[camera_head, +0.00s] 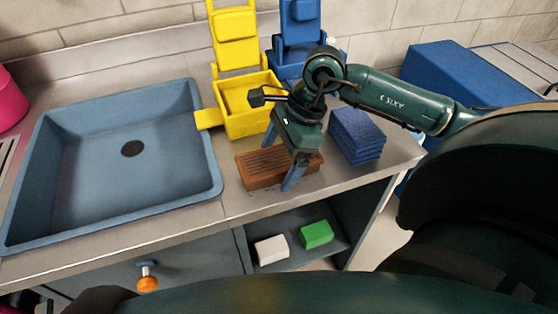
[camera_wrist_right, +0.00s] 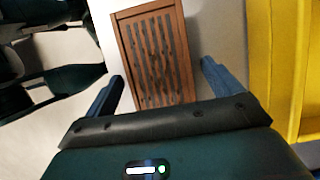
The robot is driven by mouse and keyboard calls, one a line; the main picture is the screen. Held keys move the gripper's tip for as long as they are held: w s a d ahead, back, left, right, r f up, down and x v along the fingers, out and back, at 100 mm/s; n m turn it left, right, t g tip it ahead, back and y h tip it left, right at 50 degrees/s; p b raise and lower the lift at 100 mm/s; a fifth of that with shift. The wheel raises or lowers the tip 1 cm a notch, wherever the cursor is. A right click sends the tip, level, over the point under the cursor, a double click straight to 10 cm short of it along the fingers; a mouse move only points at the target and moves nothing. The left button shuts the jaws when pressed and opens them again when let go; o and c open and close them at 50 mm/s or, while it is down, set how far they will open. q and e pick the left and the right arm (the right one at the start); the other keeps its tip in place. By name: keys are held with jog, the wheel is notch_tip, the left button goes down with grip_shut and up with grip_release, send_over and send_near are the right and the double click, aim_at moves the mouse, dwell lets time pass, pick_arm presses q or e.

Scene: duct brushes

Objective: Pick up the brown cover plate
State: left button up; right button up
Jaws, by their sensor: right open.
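The brown cover plate (camera_head: 262,170) is a flat rectangular slatted piece lying on the counter, right of the sink. In the right wrist view the plate (camera_wrist_right: 153,55) shows its dark slots, with its near end between the two blue fingers. My right gripper (camera_head: 292,180) is over the plate, pointing down, and hides part of it in the head view. The right gripper's fingers (camera_wrist_right: 162,85) are wide apart with a gap on each side of the plate. I cannot tell how high they are above the counter. My left gripper is not in view.
A yellow bin (camera_head: 247,105) stands behind the plate, with a blue bin (camera_head: 290,65) beside it. Stacked blue cloths (camera_head: 357,136) lie to the right. A blue-grey sink (camera_head: 100,180) fills the left. White (camera_head: 271,250) and green (camera_head: 316,234) blocks sit on the shelf below.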

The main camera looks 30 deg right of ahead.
aim_at(279, 158)
jog(key=shift+c, duration=0.4)
jog(key=c, duration=1.2)
jog(key=shift+o, duration=0.2)
notch_tip(279, 158, up, 10)
jog(key=o, duration=0.6)
jog(key=c, duration=0.4)
